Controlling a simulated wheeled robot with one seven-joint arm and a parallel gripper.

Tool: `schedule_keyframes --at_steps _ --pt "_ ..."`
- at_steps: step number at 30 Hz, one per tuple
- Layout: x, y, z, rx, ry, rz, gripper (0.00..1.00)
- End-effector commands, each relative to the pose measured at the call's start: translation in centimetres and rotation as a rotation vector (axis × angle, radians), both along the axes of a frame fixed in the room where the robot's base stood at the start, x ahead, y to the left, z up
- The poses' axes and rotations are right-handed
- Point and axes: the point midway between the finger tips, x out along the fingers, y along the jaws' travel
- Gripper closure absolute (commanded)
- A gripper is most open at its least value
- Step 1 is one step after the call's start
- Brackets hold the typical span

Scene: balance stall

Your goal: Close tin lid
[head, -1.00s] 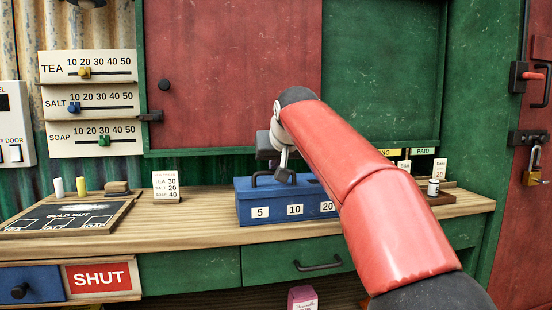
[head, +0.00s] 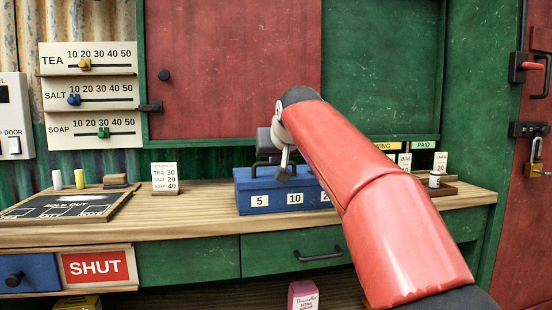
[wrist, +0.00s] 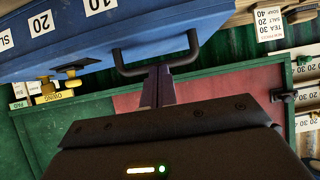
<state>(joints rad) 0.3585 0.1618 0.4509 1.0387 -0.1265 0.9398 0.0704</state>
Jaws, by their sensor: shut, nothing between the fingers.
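The blue tin (head: 243,200) stands on the counter, number labels along its front. Its lid looks down flat, with a dark handle (head: 258,164) on top; my arm hides the tin's right end. In the wrist view the tin (wrist: 70,35) fills the top left and the handle (wrist: 118,58) loops out from it. My gripper (head: 284,176) is shut and empty, pointing down at the lid top just right of the handle's visible part. In the wrist view its fingers (wrist: 157,75) overlap the handle; I cannot tell whether they touch it or the lid.
A rack with cards and a small jar (head: 434,180) sits at the right. The red and green shutter (head: 235,75) rises behind. The counter between card and tin is clear.

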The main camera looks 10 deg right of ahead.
Motion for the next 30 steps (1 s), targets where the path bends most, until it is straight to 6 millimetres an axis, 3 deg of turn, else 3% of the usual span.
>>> schedule_keyframes --at_steps 1,5,13,21,30 --pt "0.2 -0.1 -0.6 0.001 0.014 0.001 1.0" --pt "0.1 0.0 0.2 0.001 0.014 0.001 1.0" --pt "-0.6 0.3 5.1 0.001 0.0 0.001 1.0" --pt "-6.1 0.2 7.8 -0.001 -0.005 0.0 1.0" --pt "-8.8 0.3 9.2 -0.002 0.003 0.001 1.0"
